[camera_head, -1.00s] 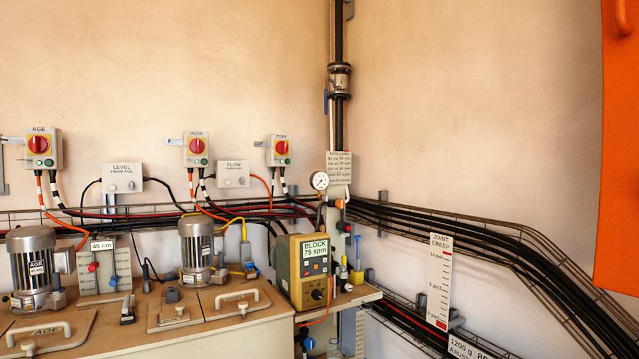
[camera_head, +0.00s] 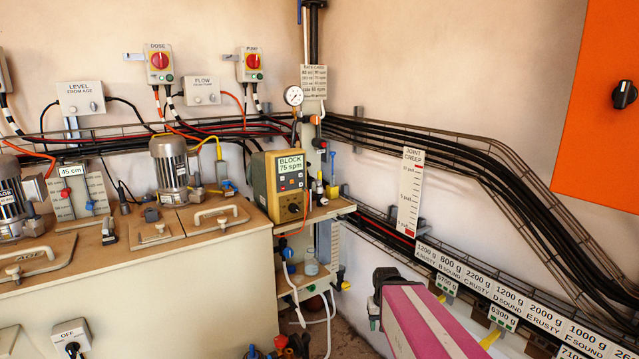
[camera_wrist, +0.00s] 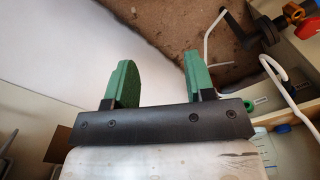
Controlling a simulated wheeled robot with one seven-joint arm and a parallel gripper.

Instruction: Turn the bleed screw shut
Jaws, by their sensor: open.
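I cannot pick out the bleed screw for certain in either view. The dosing pump (camera_head: 264,181), a yellow-brown box with a green "BLOCK 75 spm" display and a black knob (camera_head: 292,208), stands on a small shelf at the middle of the head view. Small coloured fittings (camera_head: 320,185) stand just right of it, too small to tell apart. My gripper (camera_wrist: 160,75) shows in the wrist view with two green fingers spread apart and nothing between them. It is clear of the pump, with pale wall and brown floor behind it.
A lower shelf holds a bottle (camera_head: 311,263) and white hoses (camera_head: 327,310). A pressure gauge (camera_head: 294,96) is above the pump. Black cables (camera_head: 440,147) run along the right wall. An orange panel (camera_head: 600,120) hangs at the upper right. The wrist view shows a white hose (camera_wrist: 275,80).

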